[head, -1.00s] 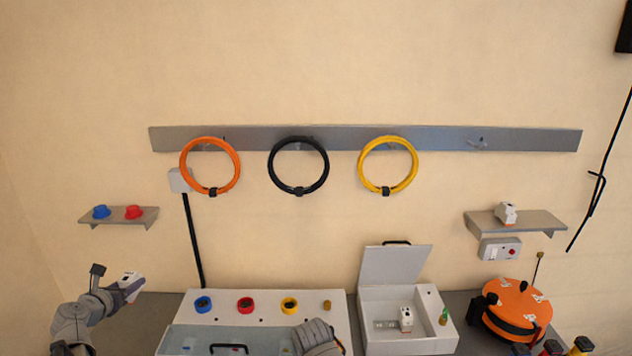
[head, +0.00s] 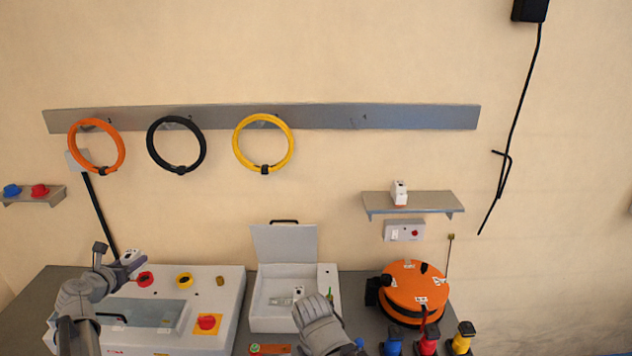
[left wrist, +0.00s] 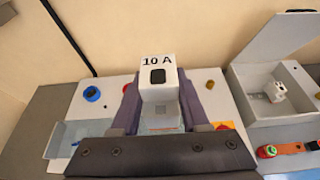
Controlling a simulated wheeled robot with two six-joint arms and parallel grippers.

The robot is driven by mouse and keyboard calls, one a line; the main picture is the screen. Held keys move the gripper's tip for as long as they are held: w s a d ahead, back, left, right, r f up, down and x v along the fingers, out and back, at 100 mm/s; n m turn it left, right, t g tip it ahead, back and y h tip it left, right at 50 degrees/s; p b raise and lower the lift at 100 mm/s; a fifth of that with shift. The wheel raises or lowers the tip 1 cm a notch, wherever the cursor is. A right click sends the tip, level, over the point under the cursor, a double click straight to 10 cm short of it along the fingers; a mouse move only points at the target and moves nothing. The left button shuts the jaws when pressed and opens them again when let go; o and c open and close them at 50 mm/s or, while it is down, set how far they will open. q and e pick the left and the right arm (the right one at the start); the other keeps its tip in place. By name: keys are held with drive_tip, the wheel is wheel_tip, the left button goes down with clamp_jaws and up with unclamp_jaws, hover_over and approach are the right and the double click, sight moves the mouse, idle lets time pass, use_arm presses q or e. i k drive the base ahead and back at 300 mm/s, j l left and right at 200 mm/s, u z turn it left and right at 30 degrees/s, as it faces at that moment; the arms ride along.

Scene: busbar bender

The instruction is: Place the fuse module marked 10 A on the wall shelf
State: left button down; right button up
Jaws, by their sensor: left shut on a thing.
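The fuse module marked 10 A (left wrist: 158,70) is a white block with a black square, held between the fingers in the left wrist view. My left gripper (head: 133,259) is shut on it, above the grey machine at the left of the head view. The wall shelf (head: 428,202) is a grey board at the right, with a white module (head: 399,193) standing on its left part; its marking is too small to read. Another small shelf (head: 50,197) at far left bears a blue and a red cap.
An open white box (head: 284,322) with a raised lid holds another white module (head: 298,292). An orange reel (head: 414,285) stands below the right shelf. Coloured cable rings hang from the wall rail (head: 330,116). The right part of the shelf is clear.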

sight(434, 199)
drive_tip(key=l, duration=1.15)
drive_tip(key=k+l, duration=0.1)
drive_tip(key=l, duration=2.7)
drive_tip(key=i+l, duration=0.1)
drive_tip(key=l, duration=0.2)
drive_tip(key=i+l, duration=0.1)
drive_tip(key=l, duration=0.15)
